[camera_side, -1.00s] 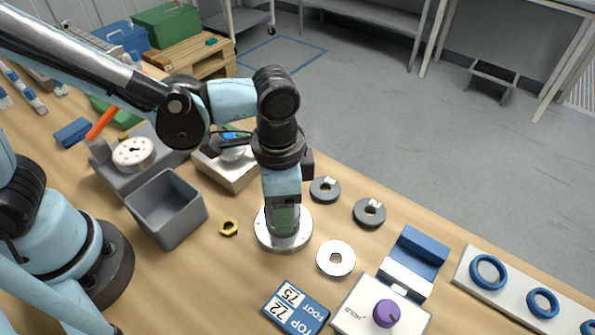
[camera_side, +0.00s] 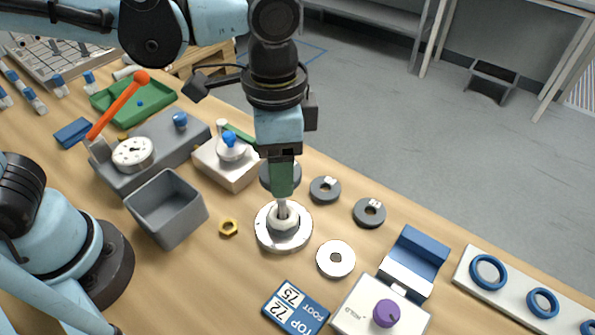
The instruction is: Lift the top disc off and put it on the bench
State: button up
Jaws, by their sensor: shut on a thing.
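A dark grey disc (camera_side: 267,175) is held up in my gripper (camera_side: 283,190); the green fingertip covers its middle. The gripper is shut on it, above a round silver stand (camera_side: 262,234) on the bench (camera_side: 215,275). A thin upright post (camera_side: 282,208) with a pale collar shows on the stand below the fingertip, with a grey layer around its foot. The disc appears clear of the stand. Two smaller-looking grey slotted discs lie on the bench to the right, one nearer (camera_side: 325,190) and one farther (camera_side: 370,213).
A grey bin (camera_side: 165,234), a block with a blue-knobbed lid (camera_side: 238,178) and a blue cradle (camera_side: 424,246) stand around.

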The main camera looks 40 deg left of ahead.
jog(key=shift+r, duration=2)
jog(key=w+a+f, duration=0.7)
jog(key=w+f, duration=0.1)
jog(key=w, duration=0.4)
jog(key=f, duration=0.5)
jog(key=shift+w+a, duration=0.25)
jog(key=shift+f, duration=2.35)
jog(key=shift+f, duration=0.15)
jog(key=o, duration=1)
jog(key=shift+o, duration=0.2)
